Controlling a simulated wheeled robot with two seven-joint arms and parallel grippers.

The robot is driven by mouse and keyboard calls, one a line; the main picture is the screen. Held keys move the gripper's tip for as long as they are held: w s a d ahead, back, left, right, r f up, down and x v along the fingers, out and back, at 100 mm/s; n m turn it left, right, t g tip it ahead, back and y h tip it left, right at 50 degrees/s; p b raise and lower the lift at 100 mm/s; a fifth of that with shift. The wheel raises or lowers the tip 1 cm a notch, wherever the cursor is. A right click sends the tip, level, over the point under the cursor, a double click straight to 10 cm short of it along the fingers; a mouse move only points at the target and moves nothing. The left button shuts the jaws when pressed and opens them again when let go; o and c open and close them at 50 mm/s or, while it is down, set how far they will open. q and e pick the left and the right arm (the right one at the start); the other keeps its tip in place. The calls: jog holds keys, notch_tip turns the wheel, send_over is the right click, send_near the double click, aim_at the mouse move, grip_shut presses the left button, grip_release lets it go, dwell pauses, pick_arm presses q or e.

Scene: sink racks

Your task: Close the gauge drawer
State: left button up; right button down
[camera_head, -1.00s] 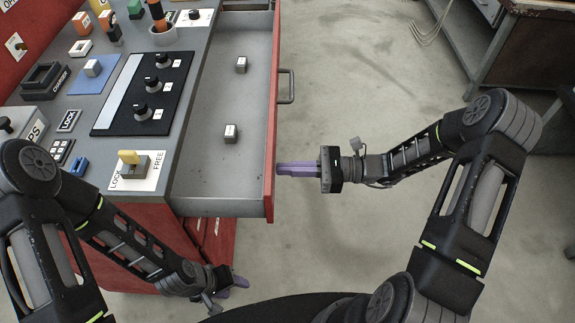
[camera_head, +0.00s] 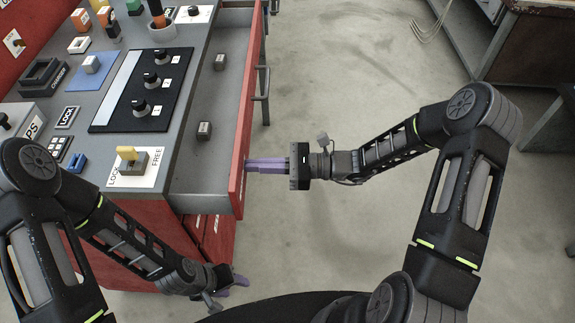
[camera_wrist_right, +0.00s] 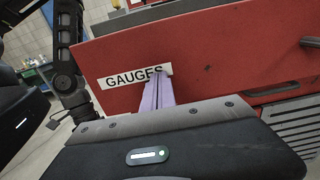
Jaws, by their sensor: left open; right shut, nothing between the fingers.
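The gauge drawer (camera_head: 244,135) is partly open, sticking out to the right of the red cabinet in the head view. Two small labelled blocks lie in it, a nearer one (camera_head: 204,130) and a farther one (camera_head: 220,62). My right gripper (camera_head: 248,165) is shut and empty. Its purple fingertips meet the outer face of the drawer front near its lower end. In the right wrist view the fingers (camera_wrist_right: 158,92) reach the red front at the "GAUGES" label (camera_wrist_right: 135,77), covering part of it. My left gripper (camera_head: 238,286) is open and empty, low beside the cabinet.
The drawer handle (camera_head: 264,82) sticks out from the front, beyond my right gripper. The cabinet top holds a black knob panel (camera_head: 140,92) and a yellow lock switch (camera_head: 127,154). Open floor (camera_head: 340,80) lies to the right, with a bench (camera_head: 535,50) at the far right.

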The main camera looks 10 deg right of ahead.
jog(key=b+x, duration=0.2)
jog(key=x, duration=1.1)
jog(key=shift+a, duration=0.25)
pick_arm(q)
notch_tip(320, 180, down, 3)
jog(key=shift+d+r, duration=0.1)
jog(key=shift+r, duration=0.05)
pick_arm(e)
jog(key=shift+a+r, duration=0.1)
jog(key=shift+r, duration=0.15)
jog(key=shift+d, duration=0.25)
jog(key=v, duration=0.5)
jog(key=shift+d+f, duration=0.25)
jog(key=shift+d, duration=0.05)
pick_arm(q)
jog(key=shift+s+d+f+b, duration=0.25)
jog(key=shift+s+d+b, duration=0.1)
jog(key=shift+d, duration=0.15)
jog(key=shift+s+d+f+b, duration=0.2)
jog(key=shift+s+d+b, duration=0.1)
jog(key=shift+d, duration=0.2)
pick_arm(e)
jog(key=v, duration=0.8)
jog(key=shift+s, duration=0.15)
jog(key=shift+d, duration=0.1)
